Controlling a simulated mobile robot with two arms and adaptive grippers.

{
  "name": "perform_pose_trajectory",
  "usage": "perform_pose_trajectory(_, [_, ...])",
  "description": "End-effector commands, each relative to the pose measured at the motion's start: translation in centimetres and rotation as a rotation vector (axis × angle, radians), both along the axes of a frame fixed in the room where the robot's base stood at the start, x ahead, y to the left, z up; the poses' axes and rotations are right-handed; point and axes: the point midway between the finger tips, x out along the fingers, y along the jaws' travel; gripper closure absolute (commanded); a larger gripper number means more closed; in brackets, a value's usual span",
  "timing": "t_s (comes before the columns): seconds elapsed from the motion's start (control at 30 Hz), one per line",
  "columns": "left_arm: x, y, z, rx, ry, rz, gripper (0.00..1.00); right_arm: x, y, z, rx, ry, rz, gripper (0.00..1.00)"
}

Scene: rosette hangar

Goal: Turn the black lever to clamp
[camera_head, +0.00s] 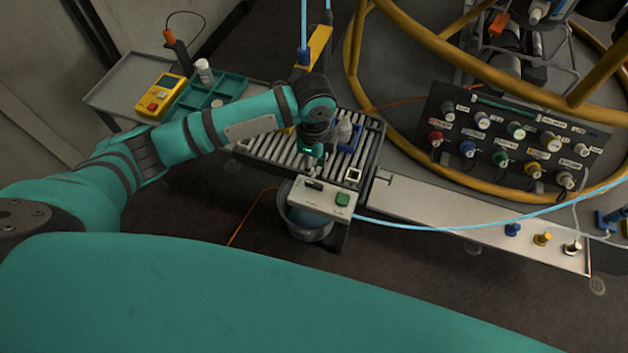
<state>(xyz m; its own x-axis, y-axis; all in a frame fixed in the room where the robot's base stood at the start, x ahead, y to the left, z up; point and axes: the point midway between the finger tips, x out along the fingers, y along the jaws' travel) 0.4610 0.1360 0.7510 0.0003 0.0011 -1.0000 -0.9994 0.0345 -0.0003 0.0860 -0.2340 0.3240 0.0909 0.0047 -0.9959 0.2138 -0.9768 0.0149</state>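A small black part that looks like the lever (314,185) sits on top of a pale control box (318,204), left of a green button (342,198). The box is at the near end of a roller conveyor (272,150). My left arm reaches in from the left, and my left gripper (310,168) points down just above and beside the black part. Whether they touch is too small to tell. The gripper's fingers are small and dark, so their opening cannot be made out. My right gripper is out of view.
A bucket (310,228) stands under the box. A light blue hose (450,226) runs right from it across a pale bench (440,208). A connector panel (510,140) and yellow ring frame (425,38) stand right. A teal tray (228,86) and yellow device (160,94) lie left.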

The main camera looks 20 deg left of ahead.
Motion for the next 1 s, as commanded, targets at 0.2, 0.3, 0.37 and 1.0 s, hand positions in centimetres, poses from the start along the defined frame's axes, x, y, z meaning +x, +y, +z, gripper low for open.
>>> perform_pose_trajectory(0.2, [-0.1, -0.1, -4.8, -0.001, 0.004, 0.001, 0.77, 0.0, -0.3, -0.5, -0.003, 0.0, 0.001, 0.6])
perform_pose_trajectory(0.3, [-0.1, 0.0, -6.4, 0.001, 0.002, 0.0, 0.77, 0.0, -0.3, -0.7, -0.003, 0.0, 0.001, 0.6])
perform_pose_trajectory(0.37, [-0.1, -0.1, -7.2, -0.001, 0.002, 0.0, 0.77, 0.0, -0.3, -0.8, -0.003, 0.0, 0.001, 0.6])
perform_pose_trajectory(1.0, [0.0, 0.0, -8.6, -0.001, 0.0, -0.001, 0.98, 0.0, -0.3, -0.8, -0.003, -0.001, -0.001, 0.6])
